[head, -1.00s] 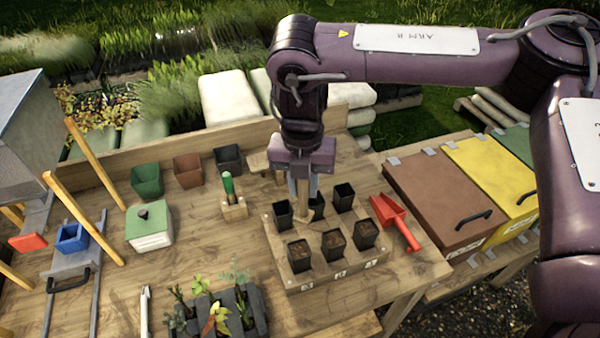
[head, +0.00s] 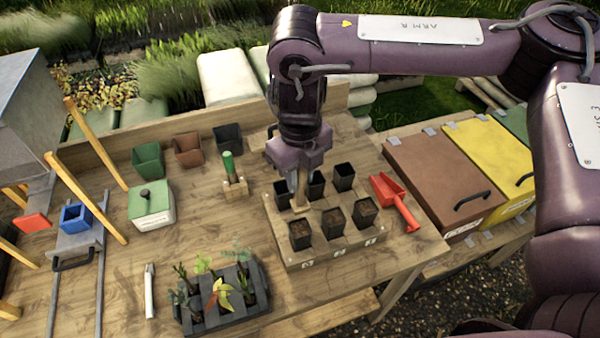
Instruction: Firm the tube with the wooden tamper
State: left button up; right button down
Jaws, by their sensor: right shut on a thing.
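My right gripper (head: 300,174) is shut on the wooden tamper (head: 301,191), a pale wooden stick held roughly upright. The front-middle pot (head: 334,222) and front-right pot (head: 364,212) show brown fill, as does the front-left one. The back-middle pot (head: 316,187) and back-right pot (head: 344,178) look dark inside. My left gripper is out of view.
A red scoop (head: 393,200) lies right of the tray. A green-handled tool (head: 229,166) stands in a wooden holder at the left. A dark seedling tray (head: 235,305) is at the front. Lidded bins (head: 440,180) stand at the right. Bare tabletop lies left of the tray.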

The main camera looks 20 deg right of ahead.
aim_at(300, 204)
jog(key=shift+f+b, duration=1.75)
jog(key=shift+f, duration=0.15)
jog(key=shift+f+b, duration=0.75)
jog(key=shift+f, duration=0.5)
jog(key=shift+p, duration=0.3)
jog(key=shift+f, duration=0.2)
jog(key=shift+f+b, duration=0.35)
jog(key=shift+f, duration=0.05)
jog(key=shift+f, duration=0.3)
jog(key=shift+f+b, duration=0.5)
jog(key=shift+f, duration=0.05)
jog(key=shift+f, duration=0.15)
